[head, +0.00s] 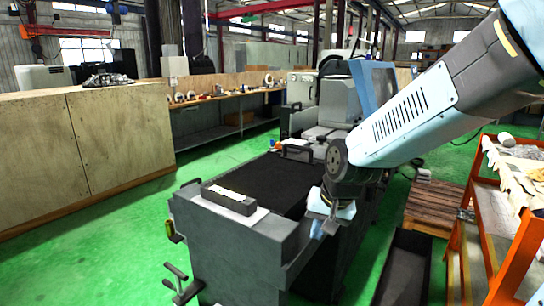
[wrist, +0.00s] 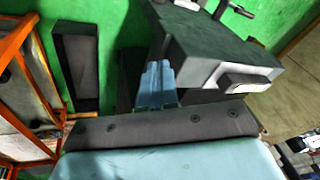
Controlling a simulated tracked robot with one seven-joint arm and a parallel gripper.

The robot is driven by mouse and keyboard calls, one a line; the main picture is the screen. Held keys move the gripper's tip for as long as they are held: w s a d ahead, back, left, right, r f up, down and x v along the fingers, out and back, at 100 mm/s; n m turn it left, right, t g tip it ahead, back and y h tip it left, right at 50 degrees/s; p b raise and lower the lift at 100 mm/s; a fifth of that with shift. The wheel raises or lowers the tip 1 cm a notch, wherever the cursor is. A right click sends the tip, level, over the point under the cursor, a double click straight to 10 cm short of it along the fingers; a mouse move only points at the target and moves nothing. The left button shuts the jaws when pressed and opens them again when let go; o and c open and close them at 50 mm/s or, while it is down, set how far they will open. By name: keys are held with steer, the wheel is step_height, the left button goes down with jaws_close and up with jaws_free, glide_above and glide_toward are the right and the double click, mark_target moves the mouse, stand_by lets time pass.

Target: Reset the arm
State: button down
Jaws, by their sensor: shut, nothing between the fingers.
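My arm comes in from the upper right in the head view and bends down at a dark wrist joint. My gripper (head: 329,224) points down beside the right side of the grey cylindrical grinder (head: 228,249), close to its front end. I cannot tell whether it touches the machine. In the wrist view my gripper (wrist: 158,66) shows as light-blue fingers, shut and empty, with the grinder (wrist: 215,48) to their right. My own arm link covers part of the grinder in the head view.
An orange-framed rack (head: 490,235) stands close at the right. A dark open bin (head: 405,268) and a wooden pallet (head: 434,205) lie on the floor between it and the grinder. A wooden partition (head: 85,140) is at the left, with green floor (head: 130,230) clear before it.

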steer(key=s+d+r+n+t+h, duration=0.1)
steer(key=s+d+r+t+h, duration=0.1)
steer(key=s+d+r, duration=1)
steer(key=shift+d+r, duration=0.25)
steer(key=shift+d, duration=0.1)
stand_by(1.2)
